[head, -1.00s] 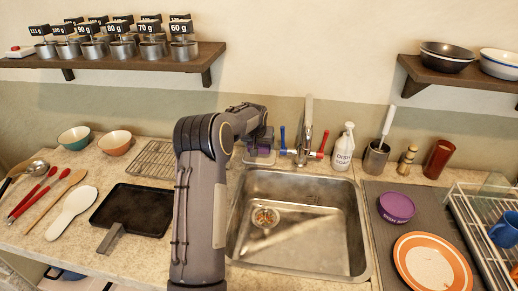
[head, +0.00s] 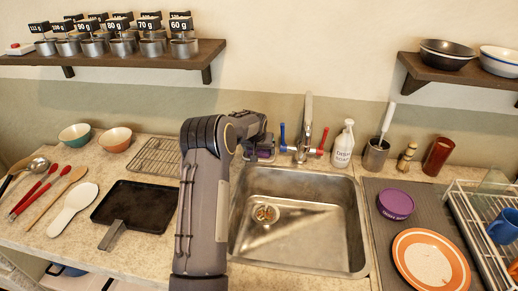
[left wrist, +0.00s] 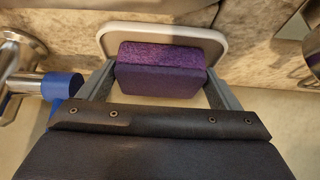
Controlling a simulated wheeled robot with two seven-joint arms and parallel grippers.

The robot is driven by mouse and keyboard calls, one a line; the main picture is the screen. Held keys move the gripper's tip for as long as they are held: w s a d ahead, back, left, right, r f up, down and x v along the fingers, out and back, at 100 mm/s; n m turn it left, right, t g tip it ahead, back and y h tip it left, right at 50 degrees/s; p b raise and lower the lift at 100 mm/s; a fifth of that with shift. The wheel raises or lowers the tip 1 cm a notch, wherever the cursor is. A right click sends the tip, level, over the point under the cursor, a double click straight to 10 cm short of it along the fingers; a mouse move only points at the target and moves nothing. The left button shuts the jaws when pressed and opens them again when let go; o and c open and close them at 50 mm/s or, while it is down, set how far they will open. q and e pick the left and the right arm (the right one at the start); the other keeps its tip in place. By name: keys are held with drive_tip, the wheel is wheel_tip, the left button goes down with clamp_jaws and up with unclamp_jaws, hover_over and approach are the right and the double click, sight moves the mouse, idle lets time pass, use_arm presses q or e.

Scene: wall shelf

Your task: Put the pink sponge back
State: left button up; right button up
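The sponge (left wrist: 161,82) looks purple in the left wrist view. It lies over a pale dish with rounded corners (left wrist: 190,32), between my left gripper's (left wrist: 160,72) two grey fingers. The fingertips meet its sides, with no clear gap at the tips. I cannot tell whether the sponge rests on the dish or is just above it. In the head view my left gripper (head: 260,148) is behind the sink's back left corner, left of the tap; the sponge is hard to make out there. My right gripper is not in view.
The tap (head: 304,135) with blue and red handles stands close right of my left gripper, and a soap bottle (head: 344,147) beyond it. The sink (head: 290,180) lies in front. A wire rack (head: 154,157) is to the left.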

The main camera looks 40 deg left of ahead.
use_arm(q)
drive_tip(key=shift+r, duration=0.1)
drive_tip(key=shift+r, duration=0.2)
drive_tip(key=b+v, duration=0.2)
drive_tip(key=v, duration=1)
drive_tip(key=s+d+r+h, duration=0.2)
drive_tip(key=s+d+r, duration=0.3)
drive_tip(key=s+d, duration=0.4)
drive_tip(key=s+d+f+m+h, duration=0.2)
drive_tip(key=s+d, duration=0.8)
drive_tip(key=s, duration=0.3)
drive_tip(key=s+d+f+m+h, duration=0.2)
drive_tip(key=s+d, duration=0.8)
drive_tip(key=s, duration=0.3)
drive_tip(key=shift+d+f+h, duration=0.15)
drive_tip(key=shift+f+h, duration=0.05)
drive_tip(key=shift+h, duration=0.2)
